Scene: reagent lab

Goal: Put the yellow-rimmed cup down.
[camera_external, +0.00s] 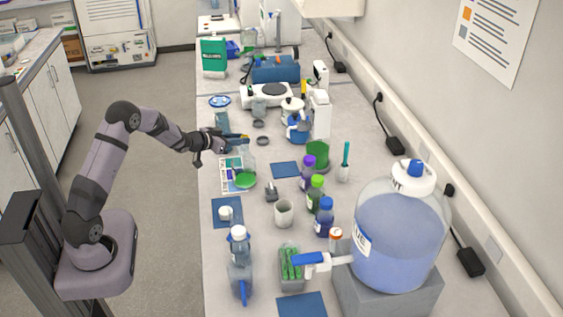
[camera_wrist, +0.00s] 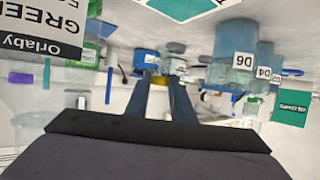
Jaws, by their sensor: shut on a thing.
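My gripper (camera_external: 236,139) reaches over the bench from the left in the external view, above the bench's left half. Its two dark fingers also show in the wrist view (camera_wrist: 161,95), close together with a small yellow part (camera_wrist: 160,80) between their tips. This looks like the yellow-rimmed cup, seen in the external view as a small orange-yellow spot (camera_external: 244,138) at the fingertips. The rest of the cup is hidden by the fingers or too small to make out. I cannot tell how high it is above the bench.
A clear flask (camera_external: 248,160) and a rack (camera_external: 229,180) stand just in front of my gripper. Dark rings (camera_external: 261,141) lie nearby. Bottles (camera_external: 316,190) and a large carboy (camera_external: 400,235) crowd the right side.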

